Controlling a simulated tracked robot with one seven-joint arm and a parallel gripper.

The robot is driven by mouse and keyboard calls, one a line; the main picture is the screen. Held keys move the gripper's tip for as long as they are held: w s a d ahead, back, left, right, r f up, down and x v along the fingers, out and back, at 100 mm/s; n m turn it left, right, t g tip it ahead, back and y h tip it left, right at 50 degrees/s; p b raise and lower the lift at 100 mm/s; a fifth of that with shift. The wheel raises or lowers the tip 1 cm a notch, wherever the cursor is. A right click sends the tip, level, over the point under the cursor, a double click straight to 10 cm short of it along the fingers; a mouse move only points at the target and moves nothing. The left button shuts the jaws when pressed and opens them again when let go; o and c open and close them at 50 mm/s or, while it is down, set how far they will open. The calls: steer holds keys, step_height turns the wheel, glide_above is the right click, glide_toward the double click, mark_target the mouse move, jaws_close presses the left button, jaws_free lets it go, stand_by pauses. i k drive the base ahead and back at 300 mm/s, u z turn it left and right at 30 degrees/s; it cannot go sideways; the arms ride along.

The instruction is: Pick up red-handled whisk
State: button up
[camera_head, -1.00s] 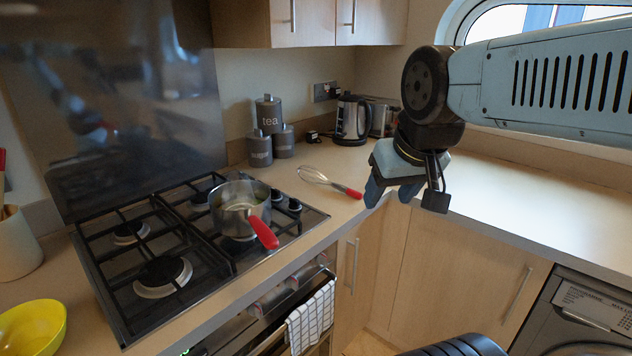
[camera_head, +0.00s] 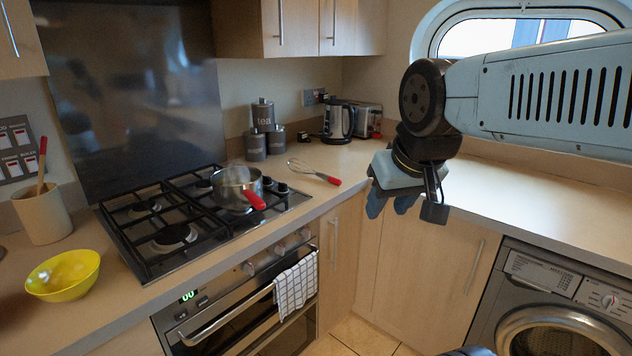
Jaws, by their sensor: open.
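The red-handled whisk (camera_head: 314,172) lies on the counter just right of the hob. Its wire head points to the back left and its red handle to the front right. My gripper (camera_head: 388,206) hangs to the right of the whisk, fingers pointing down, in front of the counter edge as seen here. It is open, and nothing shows between its fingers. There is a clear gap in the picture between the gripper and the whisk handle.
A saucepan (camera_head: 238,188) with a red handle stands on the gas hob (camera_head: 134,246), left of the whisk. Grey canisters (camera_head: 255,146), a kettle (camera_head: 338,122) and a toaster (camera_head: 364,120) stand behind it. A yellow bowl (camera_head: 62,284) is at front left. The right counter (camera_head: 530,208) is clear.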

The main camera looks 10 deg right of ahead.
mark_target(338, 182)
steer(key=z, duration=0.45)
steer(key=i, duration=1.2)
steer(key=u, duration=0.4)
